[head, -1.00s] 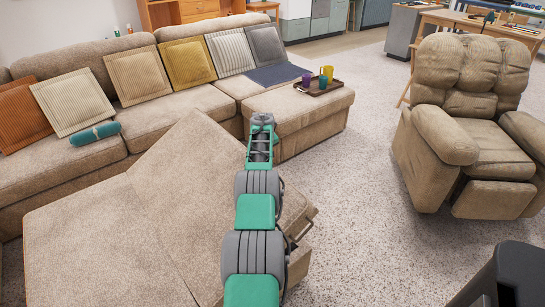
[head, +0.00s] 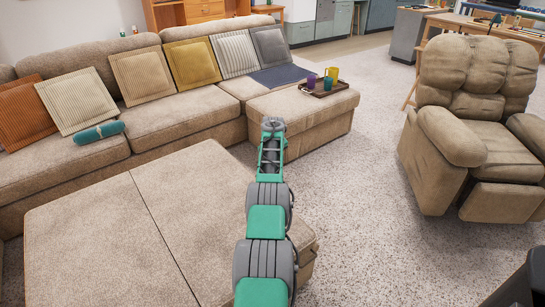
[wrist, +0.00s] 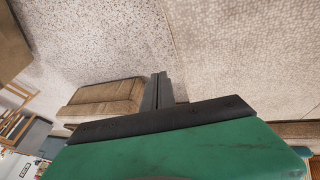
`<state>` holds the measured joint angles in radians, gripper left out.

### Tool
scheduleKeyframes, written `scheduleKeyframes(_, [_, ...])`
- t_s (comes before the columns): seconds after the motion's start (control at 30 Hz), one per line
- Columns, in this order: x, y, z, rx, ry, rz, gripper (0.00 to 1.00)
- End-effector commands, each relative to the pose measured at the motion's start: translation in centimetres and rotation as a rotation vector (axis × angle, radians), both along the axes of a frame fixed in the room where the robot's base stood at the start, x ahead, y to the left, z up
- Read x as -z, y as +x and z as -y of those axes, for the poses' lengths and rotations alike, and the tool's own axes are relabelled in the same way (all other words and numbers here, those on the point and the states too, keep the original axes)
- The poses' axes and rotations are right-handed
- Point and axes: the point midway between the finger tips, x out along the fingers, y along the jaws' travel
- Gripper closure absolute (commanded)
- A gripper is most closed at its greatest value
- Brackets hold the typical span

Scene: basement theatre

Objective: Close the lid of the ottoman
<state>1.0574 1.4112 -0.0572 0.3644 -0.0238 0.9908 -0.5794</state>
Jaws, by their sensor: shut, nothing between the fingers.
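The beige ottoman (head: 90,235) fills the lower left of the head view. Its lid (head: 190,200), the panel right of the seam, lies flat and level with the panel on the left. No gap shows along the visible seam; part of the right side is hidden behind my arm. In the wrist view the dark fingers (wrist: 158,90) are together and empty, beside a large beige fabric surface; contact cannot be told.
A beige sectional sofa (head: 185,125) with several cushions runs behind the ottoman. A tray (head: 320,88) with cups sits on its chaise end. A recliner (head: 480,125) stands at the right. Speckled floor (head: 360,210) is open between the recliner and the ottoman.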

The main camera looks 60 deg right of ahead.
Motion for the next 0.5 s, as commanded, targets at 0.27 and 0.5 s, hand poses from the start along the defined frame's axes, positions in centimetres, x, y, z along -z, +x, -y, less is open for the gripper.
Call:
scheduleKeyframes(0.27, [-3.2,-0.6,-1.1,0.0,-0.003,0.001,1.0])
scheduleKeyframes(0.5, [-6.1,-1.3,-2.4,-0.001,0.0,0.0,1.0])
